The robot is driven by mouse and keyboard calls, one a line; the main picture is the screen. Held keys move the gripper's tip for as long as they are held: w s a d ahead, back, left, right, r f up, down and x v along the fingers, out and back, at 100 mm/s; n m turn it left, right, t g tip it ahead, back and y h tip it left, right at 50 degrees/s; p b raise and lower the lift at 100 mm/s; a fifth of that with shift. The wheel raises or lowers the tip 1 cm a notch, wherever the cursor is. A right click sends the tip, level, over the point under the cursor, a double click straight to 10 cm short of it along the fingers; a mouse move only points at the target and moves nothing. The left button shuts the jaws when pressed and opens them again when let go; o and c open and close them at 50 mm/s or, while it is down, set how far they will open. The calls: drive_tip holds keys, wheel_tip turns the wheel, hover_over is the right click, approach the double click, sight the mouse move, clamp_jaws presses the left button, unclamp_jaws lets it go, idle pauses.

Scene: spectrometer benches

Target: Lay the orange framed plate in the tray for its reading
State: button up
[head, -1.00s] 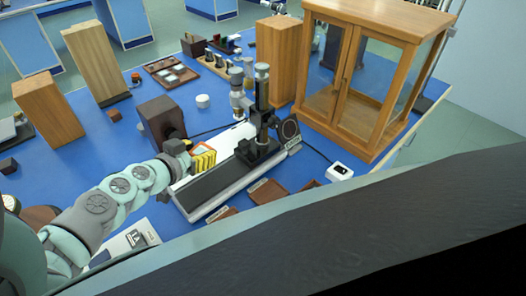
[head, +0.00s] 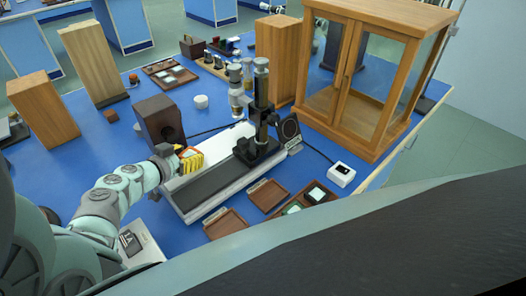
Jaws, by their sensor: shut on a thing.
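My gripper (head: 180,154) is at the end of my pale green arm, at the left end of the spectrometer bench (head: 212,178). It is shut on a small piece with orange edges, which I take to be the orange framed plate (head: 192,153). Yellow striped parts show at the fingers, and most of the plate is hidden. The plate is held above the bench. Two shallow brown trays lie in front of the bench, one at the left (head: 226,224) and one in the middle (head: 268,195). Both look empty. Which is the reading tray I cannot tell.
A brown tray with several framed plates (head: 308,200) lies to the right, near a small white box (head: 341,175). A dark upright stand (head: 262,110) rises from the bench. A dark brown lamp box (head: 160,122) and a glazed wooden cabinet (head: 365,75) stand behind.

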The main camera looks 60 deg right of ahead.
drive_tip(key=shift+f, duration=0.25)
drive_tip(key=o, duration=1.1)
drive_tip(key=shift+o, duration=0.2)
drive_tip(key=shift+f+b, duration=0.2)
drive_tip(key=shift+b, duration=0.35)
